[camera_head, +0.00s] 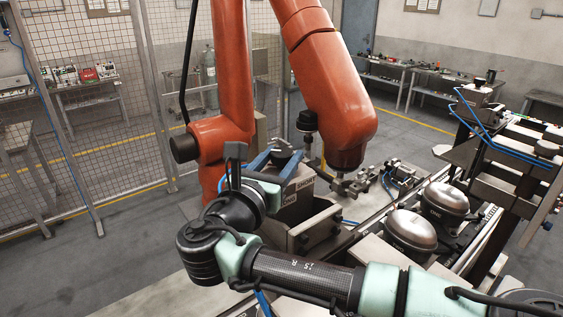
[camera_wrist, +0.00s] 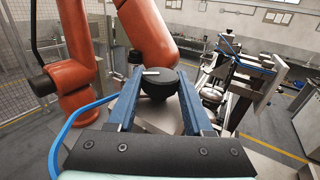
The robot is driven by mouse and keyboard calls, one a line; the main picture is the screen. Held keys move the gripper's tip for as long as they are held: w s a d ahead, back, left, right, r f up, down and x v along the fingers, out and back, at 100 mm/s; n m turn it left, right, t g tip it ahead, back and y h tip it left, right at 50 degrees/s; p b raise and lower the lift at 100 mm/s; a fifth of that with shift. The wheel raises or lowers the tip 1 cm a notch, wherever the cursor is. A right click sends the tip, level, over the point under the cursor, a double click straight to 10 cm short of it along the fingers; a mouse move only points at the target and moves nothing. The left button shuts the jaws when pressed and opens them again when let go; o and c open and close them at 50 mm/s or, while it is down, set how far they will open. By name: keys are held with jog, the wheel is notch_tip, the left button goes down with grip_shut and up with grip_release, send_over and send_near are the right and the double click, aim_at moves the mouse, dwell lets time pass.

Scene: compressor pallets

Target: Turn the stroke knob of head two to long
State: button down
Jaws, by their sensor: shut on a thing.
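The stroke knob is a round black knob (camera_wrist: 160,86) with a pale pointer mark, seen in the wrist view between the two blue fingers of my gripper (camera_wrist: 159,78). The fingers are shut on its sides. The pale mark lies across the knob's top, left of its middle. The knob is mostly hidden there by the fingers.
A large orange robot arm (camera_head: 330,85) stands close behind the box. Two domed metal compressors (camera_head: 413,231) sit on the pallet line to the right. A dark rack with blue tubes (camera_head: 510,150) stands further right. A wire fence (camera_head: 90,90) is at the left.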

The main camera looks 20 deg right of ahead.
jog(key=shift+r+m+g+h, duration=0.1)
jog(key=shift+m+g+h, duration=0.4)
jog(key=shift+h, duration=0.1)
jog(key=shift+r, duration=0.1)
jog(key=shift+c, duration=1.5)
grip_release()
jog(key=shift+w+d, duration=0.1)
jog(key=p+v, duration=0.3)
jog(key=v, duration=1)
jog(key=shift+w, duration=0.1)
